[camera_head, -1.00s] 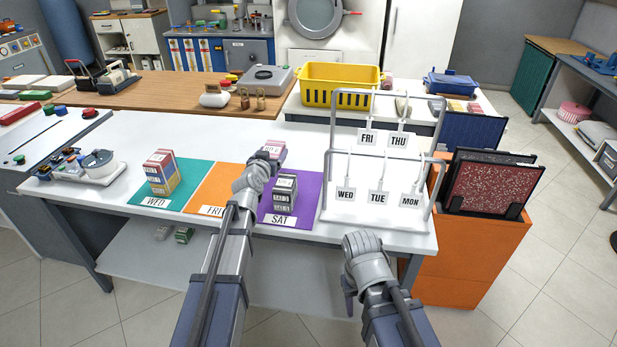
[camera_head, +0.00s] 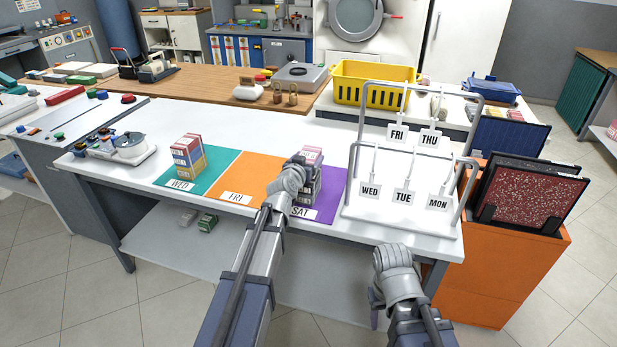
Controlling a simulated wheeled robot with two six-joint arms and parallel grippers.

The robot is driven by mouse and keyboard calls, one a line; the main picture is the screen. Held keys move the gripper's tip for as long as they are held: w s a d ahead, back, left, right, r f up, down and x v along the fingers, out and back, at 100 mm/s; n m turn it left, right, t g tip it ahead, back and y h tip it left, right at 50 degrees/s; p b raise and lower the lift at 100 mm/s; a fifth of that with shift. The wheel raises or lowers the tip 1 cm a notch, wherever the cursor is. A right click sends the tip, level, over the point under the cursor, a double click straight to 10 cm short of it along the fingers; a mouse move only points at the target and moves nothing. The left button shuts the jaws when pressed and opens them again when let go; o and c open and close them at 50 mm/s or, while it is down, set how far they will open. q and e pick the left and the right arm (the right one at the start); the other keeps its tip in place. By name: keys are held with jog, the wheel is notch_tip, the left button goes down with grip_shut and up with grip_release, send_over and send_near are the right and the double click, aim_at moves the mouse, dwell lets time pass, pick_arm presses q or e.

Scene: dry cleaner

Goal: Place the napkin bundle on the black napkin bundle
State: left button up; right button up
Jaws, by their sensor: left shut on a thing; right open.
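My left gripper (camera_head: 297,172) is over the purple SAT mat (camera_head: 323,211), shut on a pink-and-white napkin bundle (camera_head: 312,155). The black napkin bundle (camera_head: 306,192) stands on the SAT mat, partly hidden behind my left gripper. The held bundle appears right above the dark stack; I cannot tell whether they touch. My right gripper (camera_head: 375,300) is low in front of the table's front edge, open and empty.
A stack of coloured bundles (camera_head: 188,155) stands on the green WED mat (camera_head: 214,164). The orange FRI mat (camera_head: 250,178) looks bare. An orange cabinet (camera_head: 500,270) is beyond the table's right end.

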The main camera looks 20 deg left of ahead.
pick_arm(q)
notch_tip(320, 180, down, 4)
jog(key=b, duration=0.3)
jog(key=shift+r, duration=0.2)
jog(key=shift+b, duration=0.3)
jog(key=shift+f, duration=0.2)
jog(key=o, duration=1.3)
jog(key=shift+r, duration=0.15)
jog(key=shift+s+r, duration=0.15)
jog(key=shift+s, duration=0.2)
jog(key=s, duration=0.3)
jog(key=s+r+p, duration=0.1)
jog(key=s, duration=0.3)
jog(key=s+r+p, duration=0.1)
jog(key=s, duration=0.3)
jog(key=shift+s+a+r, duration=0.1)
jog(key=shift+a, duration=0.1)
